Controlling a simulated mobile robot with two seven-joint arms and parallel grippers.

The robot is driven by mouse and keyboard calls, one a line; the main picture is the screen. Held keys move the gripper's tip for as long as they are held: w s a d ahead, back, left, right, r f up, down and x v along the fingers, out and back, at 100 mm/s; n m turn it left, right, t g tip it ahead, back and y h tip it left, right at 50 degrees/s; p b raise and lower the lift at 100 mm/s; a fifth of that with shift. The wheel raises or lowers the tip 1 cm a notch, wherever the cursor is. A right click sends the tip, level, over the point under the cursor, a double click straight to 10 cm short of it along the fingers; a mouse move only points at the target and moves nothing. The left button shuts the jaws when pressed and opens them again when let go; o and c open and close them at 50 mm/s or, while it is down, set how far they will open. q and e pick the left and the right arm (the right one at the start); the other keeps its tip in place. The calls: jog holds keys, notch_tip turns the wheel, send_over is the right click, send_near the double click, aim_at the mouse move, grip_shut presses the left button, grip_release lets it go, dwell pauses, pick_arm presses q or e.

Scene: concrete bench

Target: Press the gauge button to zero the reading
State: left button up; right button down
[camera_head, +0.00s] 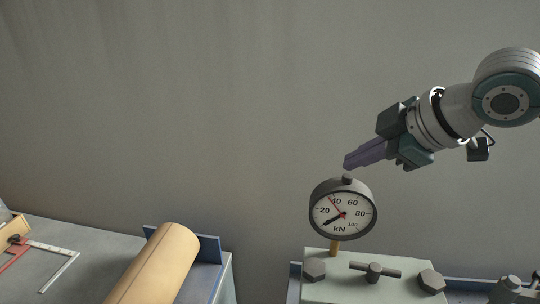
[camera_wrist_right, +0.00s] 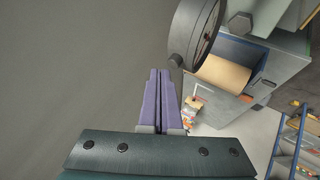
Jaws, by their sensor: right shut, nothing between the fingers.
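The round gauge (camera_head: 356,224) has a dark rim, a white kN dial, a black needle towards the lower left and a red needle towards the upper left. It stands upright on a brass stem. The dark gauge button (camera_head: 347,180) sits on top of its rim. My right gripper (camera_head: 348,164) is shut and empty, its purple fingers slanting down to just above the button; a small gap seems to show. In the right wrist view the gauge (camera_wrist_right: 188,30) and its button (camera_wrist_right: 175,61) are just right of the fingertips (camera_wrist_right: 159,71). My left gripper is out of view.
The gauge stem rises from a pale green block (camera_head: 345,290) with dark knobs and a T-handle (camera_head: 374,272). A tan roll (camera_head: 155,265) lies on the grey bench at the left, near a red and white measuring tool (camera_head: 60,262). The wall behind is bare.

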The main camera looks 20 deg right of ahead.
jog(key=shift+f, duration=0.65)
dwell(0.5)
dwell(0.4)
jog(key=shift+r+p, duration=0.85)
jog(key=shift+r, duration=0.05)
notch_tip(320, 180, up, 5)
jog(key=p, duration=0.5)
jog(key=shift+a, duration=0.1)
dwell(0.4)
